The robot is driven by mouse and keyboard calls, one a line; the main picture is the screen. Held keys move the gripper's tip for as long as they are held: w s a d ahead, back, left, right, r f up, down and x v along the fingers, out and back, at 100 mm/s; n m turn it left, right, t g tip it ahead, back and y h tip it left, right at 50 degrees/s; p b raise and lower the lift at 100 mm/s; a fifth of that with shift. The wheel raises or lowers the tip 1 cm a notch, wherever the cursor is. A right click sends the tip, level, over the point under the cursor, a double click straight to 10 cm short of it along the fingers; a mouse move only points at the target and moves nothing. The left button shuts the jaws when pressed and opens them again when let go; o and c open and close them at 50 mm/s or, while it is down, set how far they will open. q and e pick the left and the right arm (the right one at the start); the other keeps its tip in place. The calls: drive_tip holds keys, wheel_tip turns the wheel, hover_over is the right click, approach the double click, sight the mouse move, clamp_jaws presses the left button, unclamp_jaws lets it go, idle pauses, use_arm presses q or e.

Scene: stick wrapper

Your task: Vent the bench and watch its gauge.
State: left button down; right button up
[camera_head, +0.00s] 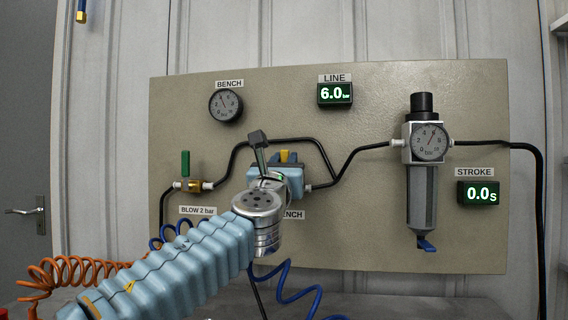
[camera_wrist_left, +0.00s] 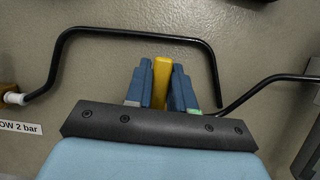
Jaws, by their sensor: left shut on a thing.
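My left gripper (camera_head: 285,157) is shut on a yellow lever (camera_wrist_left: 162,82) at the middle of the panel. Its blue fingers press on both sides of the lever, which points up in the left wrist view. The valve body under the lever is hidden behind my gripper and wrist. A label ending in "ENCH" (camera_head: 293,215) is partly covered by my arm. The round BENCH gauge (camera_head: 226,105) hangs at the upper left of the panel, its needle tilted up and left. The LINE display (camera_head: 335,94) reads 6.0 bar. My right gripper is not in view.
A brass valve with a green handle (camera_head: 185,163) stands left, above the "BLOW 2 bar" label (camera_head: 198,211). A regulator with a dial (camera_head: 430,141) stands right. The STROKE display (camera_head: 479,193) reads 0.0 s. Black pipes cross the panel (camera_head: 350,240); orange and blue coiled hoses hang below.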

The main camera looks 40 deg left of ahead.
use_arm(q)
drive_tip(key=c, duration=1)
unclamp_jaws()
drive_tip(key=shift+c, duration=0.2)
drive_tip(key=shift+d, duration=0.1)
drive_tip(key=b+v, duration=0.3)
drive_tip(key=v, duration=1)
drive_tip(key=shift+s+d+f, duration=0.15)
drive_tip(key=shift+s+d, duration=0.05)
drive_tip(key=shift+s, duration=0.05)
